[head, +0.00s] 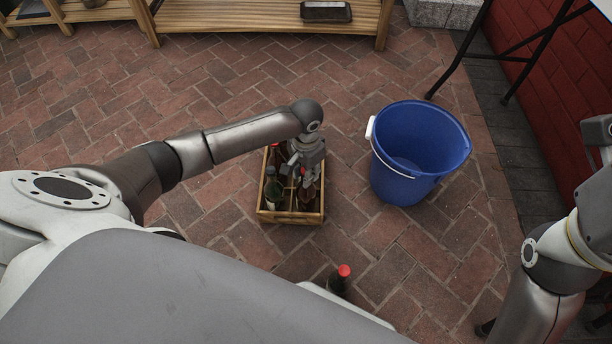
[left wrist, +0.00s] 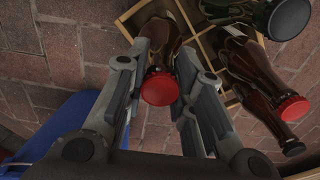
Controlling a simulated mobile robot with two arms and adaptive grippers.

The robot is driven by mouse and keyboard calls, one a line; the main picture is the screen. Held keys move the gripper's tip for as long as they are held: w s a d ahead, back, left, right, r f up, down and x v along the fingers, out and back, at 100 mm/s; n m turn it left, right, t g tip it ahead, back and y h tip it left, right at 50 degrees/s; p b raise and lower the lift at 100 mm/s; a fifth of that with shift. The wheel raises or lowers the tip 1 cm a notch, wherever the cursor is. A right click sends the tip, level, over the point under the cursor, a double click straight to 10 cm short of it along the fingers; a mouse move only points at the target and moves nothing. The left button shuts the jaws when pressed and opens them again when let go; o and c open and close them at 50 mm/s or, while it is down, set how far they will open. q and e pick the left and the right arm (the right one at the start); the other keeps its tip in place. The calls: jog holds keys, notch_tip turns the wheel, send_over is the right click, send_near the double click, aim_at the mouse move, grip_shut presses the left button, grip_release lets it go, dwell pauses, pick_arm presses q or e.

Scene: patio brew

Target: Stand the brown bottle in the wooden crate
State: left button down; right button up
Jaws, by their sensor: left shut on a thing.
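The wooden crate (head: 291,218) stands on the brick floor, divided into compartments, with several bottles in it. My left gripper (head: 308,178) is over its right side, pointing down. In the left wrist view (left wrist: 158,100) its fingers are shut around the neck of the brown bottle (left wrist: 158,38), just below the red cap. The bottle's amber body (head: 309,198) shows in the head view at the crate's front right compartment. The fingers partly hide it, and I cannot tell whether its base touches the crate floor. My right gripper is not clearly seen.
A green bottle (head: 273,192) stands in the crate's left side. Another red-capped brown bottle (left wrist: 252,72) is in the crate. A blue bucket (head: 405,185) stands close to the right. A red-capped bottle (head: 341,279) stands on the floor in front. A wooden bench (head: 270,22) is behind.

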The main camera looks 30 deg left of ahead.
pick_arm(q)
jog(key=shift+f, duration=0.2)
jog(key=c, duration=1.2)
grip_release()
jog(key=shift+f, duration=0.1)
jog(key=shift+c, duration=0.2)
